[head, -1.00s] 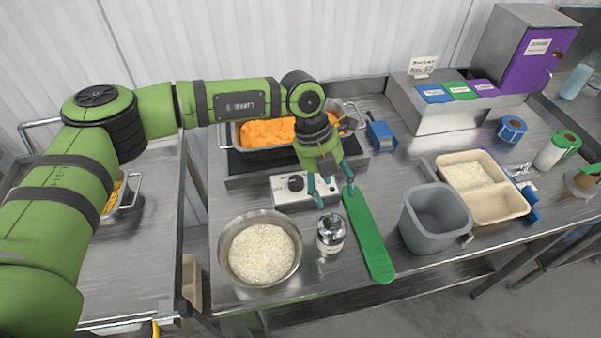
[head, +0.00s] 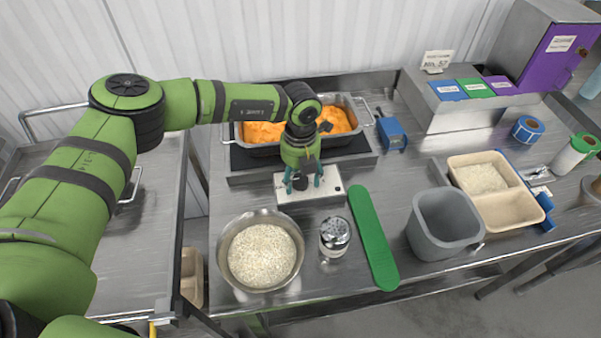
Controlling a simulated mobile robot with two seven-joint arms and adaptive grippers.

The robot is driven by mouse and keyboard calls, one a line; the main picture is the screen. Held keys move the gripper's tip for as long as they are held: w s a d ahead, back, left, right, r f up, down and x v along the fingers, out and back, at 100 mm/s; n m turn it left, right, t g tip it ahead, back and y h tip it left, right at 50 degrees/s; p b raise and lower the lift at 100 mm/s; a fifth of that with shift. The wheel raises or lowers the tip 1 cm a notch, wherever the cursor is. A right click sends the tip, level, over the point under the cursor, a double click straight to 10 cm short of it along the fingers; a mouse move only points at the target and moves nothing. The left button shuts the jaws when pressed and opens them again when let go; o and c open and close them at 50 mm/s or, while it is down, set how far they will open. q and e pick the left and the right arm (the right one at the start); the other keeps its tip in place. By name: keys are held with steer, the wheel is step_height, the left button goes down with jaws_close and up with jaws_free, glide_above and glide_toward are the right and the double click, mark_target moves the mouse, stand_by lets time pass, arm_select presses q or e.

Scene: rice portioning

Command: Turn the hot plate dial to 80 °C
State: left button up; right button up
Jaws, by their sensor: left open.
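The hot plate (head: 236,178) stands at the back of the steel table, with a pan of orange food (head: 262,132) on it. Its control box (head: 331,189) is at the front, with a pale face. The dial is hidden behind my left gripper (head: 303,188). That gripper points down over the left half of the control box, its teal fingers apart, around where the dial sits. I cannot tell whether they touch the dial. The dial's setting cannot be read. My right gripper is not in view.
A bowl of rice (head: 262,252), a shaker jar (head: 335,237) and a green flat tool (head: 373,240) lie in front of the control box. A grey bin (head: 444,225) and a divided tray (head: 505,208) are to the right. A blue device (head: 391,133) stands beside the hot plate.

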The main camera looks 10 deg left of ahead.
arm_select(q)
steer(key=shift+s, duration=0.1)
steer(key=shift+r, duration=0.1)
steer(key=shift+c, duration=1.2)
steer(key=c, duration=0.9)
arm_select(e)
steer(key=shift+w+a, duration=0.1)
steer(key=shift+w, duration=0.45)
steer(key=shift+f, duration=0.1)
